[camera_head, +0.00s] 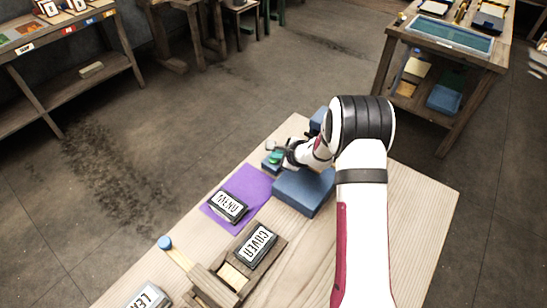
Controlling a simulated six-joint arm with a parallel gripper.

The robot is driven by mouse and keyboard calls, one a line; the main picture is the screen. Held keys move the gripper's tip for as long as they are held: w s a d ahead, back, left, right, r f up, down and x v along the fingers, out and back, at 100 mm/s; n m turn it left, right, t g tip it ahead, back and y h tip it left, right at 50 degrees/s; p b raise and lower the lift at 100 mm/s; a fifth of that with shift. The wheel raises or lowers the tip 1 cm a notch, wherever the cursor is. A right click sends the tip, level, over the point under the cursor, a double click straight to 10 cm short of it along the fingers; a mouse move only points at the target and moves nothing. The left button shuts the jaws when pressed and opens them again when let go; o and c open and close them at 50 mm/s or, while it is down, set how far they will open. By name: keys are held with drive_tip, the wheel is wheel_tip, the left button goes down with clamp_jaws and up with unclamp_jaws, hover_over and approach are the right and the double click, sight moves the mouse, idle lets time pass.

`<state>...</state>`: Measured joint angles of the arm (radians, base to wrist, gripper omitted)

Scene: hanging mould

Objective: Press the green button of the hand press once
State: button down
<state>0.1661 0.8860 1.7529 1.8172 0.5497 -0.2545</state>
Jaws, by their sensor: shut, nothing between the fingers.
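The hand press (304,192) is a blue body on the wooden table, partly hidden by my arm. A small green button (275,157) shows on a blue base at its upper left. My gripper (279,151) is at the green button, and its fingers are small and shut with nothing held. I cannot tell whether the fingertips touch the button or hover just above it.
A purple mat (232,194) holds a lettered block (228,206). In front of it, a wooden holder (212,285) carries another lettered block (258,246). A third block (148,297) is cut off at the bottom. A blue knob (165,242) stands at the table's left edge.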

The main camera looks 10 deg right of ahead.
sight(277, 161)
idle(0.4)
drive_tip(key=shift+r, duration=0.85)
drive_tip(key=shift+r, duration=2.55)
